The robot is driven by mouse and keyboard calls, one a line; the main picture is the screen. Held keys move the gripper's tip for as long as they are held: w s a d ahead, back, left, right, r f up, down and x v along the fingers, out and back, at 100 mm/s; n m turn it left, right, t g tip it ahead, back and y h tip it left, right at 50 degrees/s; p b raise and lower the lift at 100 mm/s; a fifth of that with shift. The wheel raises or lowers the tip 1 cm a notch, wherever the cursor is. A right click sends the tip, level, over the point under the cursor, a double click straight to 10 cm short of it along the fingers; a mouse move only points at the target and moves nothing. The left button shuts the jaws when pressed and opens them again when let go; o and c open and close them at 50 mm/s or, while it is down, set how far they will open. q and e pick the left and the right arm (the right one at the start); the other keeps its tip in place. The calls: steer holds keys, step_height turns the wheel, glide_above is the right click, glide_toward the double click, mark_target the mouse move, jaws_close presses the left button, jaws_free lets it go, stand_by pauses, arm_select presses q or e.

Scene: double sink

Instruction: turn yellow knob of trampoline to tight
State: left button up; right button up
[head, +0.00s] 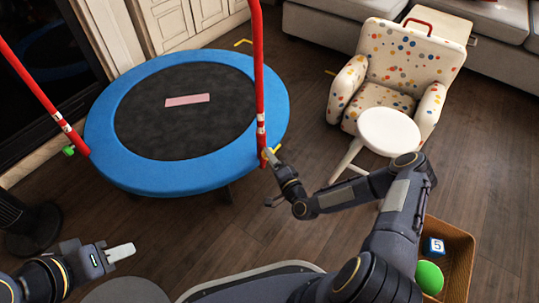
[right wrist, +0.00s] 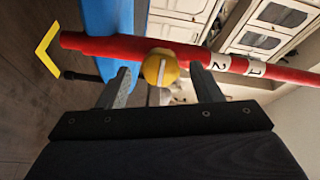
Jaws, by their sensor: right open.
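The trampoline (head: 268,110) has a blue padded rim, a black mat and red handle posts. The yellow knob (right wrist: 160,68) sits on the red post (right wrist: 110,46) in the right wrist view, with a pale bar across its face. White bands with dark markings are beside it on the post. My right gripper (right wrist: 160,85) is open, one finger on each side of the knob; contact cannot be told. In the head view the right gripper (head: 270,157) is at the low end of the right post (head: 259,70). My left gripper (head: 121,252) is at lower left, away from the trampoline; its jaw opening is unclear.
A green knob (head: 69,150) is on the left post. A dotted armchair (head: 399,62) and a white round-topped stool (head: 389,131) stand right of the trampoline. A wicker basket (head: 463,250) with toys is at lower right.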

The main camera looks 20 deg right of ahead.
steer(key=p+v, duration=0.1)
steer(key=v, duration=0.4)
steer(key=shift+s+d, duration=0.1)
steer(key=shift+s, duration=0.2)
